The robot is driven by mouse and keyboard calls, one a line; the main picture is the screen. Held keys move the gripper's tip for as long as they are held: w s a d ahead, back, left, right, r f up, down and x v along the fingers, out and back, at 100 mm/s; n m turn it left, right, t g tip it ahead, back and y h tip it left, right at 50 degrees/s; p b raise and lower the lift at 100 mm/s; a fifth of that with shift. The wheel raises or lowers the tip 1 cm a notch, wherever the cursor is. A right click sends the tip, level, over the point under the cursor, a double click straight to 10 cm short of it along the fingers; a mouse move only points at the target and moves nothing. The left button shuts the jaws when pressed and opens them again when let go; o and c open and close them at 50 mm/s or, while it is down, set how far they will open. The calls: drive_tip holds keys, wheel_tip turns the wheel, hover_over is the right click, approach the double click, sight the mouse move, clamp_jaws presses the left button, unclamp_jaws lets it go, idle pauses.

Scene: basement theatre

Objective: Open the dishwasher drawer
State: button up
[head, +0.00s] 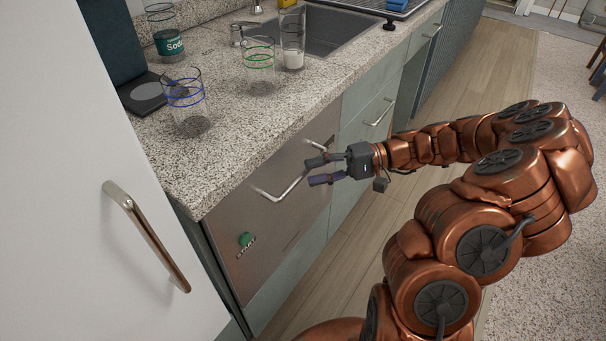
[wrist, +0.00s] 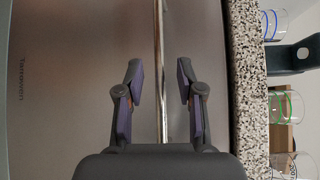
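The dishwasher drawer (head: 262,222) has a brushed steel front with a green button near its lower left. It looks flush under the counter, so shut. Its bar handle (head: 291,188) runs along the upper part of the front. My gripper (head: 314,171) is at the handle's middle, with its fingers toward the front. In the wrist view, the handle (wrist: 158,40) runs between the two spread fingers of my gripper (wrist: 160,82). Gaps show on both sides, and I see no finger pressing on the bar. The steel front (wrist: 75,75) fills the left behind them.
The speckled counter (head: 225,140) overhangs the drawer. Glasses with blue (head: 187,105) and green (head: 259,68) rings stand on it near the sink (head: 340,30). A white door with a long handle (head: 148,236) is at left. The wooden floor (head: 325,265) before the drawer is partly under my arm.

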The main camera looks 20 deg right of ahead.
sight(303, 173)
drive_tip(key=shift+w+a+f, duration=0.1)
drive_tip(key=shift+a+f, duration=0.05)
drive_tip(key=shift+a, duration=0.7)
drive_tip(key=shift+w+a+f, duration=0.1)
drive_tip(key=shift+a, duration=0.75)
clamp_jaws()
